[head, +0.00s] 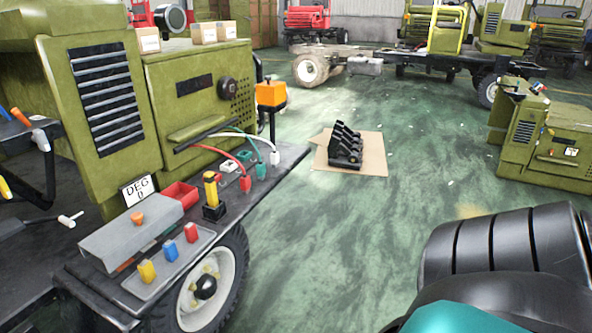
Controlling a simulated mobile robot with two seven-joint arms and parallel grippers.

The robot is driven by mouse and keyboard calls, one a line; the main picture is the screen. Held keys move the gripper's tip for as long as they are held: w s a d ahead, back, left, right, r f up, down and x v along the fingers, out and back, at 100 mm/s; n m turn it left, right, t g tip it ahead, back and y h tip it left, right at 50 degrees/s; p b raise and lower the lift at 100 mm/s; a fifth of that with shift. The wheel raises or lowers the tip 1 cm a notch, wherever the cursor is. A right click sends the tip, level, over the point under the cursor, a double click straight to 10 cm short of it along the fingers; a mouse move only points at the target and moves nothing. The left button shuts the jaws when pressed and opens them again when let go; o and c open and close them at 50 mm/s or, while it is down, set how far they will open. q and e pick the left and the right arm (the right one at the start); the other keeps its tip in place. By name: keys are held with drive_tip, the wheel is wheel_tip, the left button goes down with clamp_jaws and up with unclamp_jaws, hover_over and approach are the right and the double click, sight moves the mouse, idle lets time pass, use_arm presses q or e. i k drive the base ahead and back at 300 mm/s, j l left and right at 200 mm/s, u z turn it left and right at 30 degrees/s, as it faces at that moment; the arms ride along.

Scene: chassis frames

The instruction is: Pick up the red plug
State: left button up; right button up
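A red plug (246,183) sits at the end of a red cable on the dark chassis deck, near its right edge. A green plug (261,171) and a white plug (275,158) on their own cables stand beyond it. Another small red plug-like piece (191,233) stands on a grey tray (200,246) nearer the front, beside a blue piece (171,251) and a yellow piece (147,271). Neither gripper is in view. A black and teal part of my own body fills the lower right.
A yellow and black device (212,199), a red bin (181,194) and a grey cover (130,229) crowd the deck. A wheel (207,286) sits below its edge. A black rack (345,146) stands on cardboard (373,158). The green floor between is open.

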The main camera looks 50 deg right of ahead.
sight(245, 180)
drive_tip(key=z, duration=1.5)
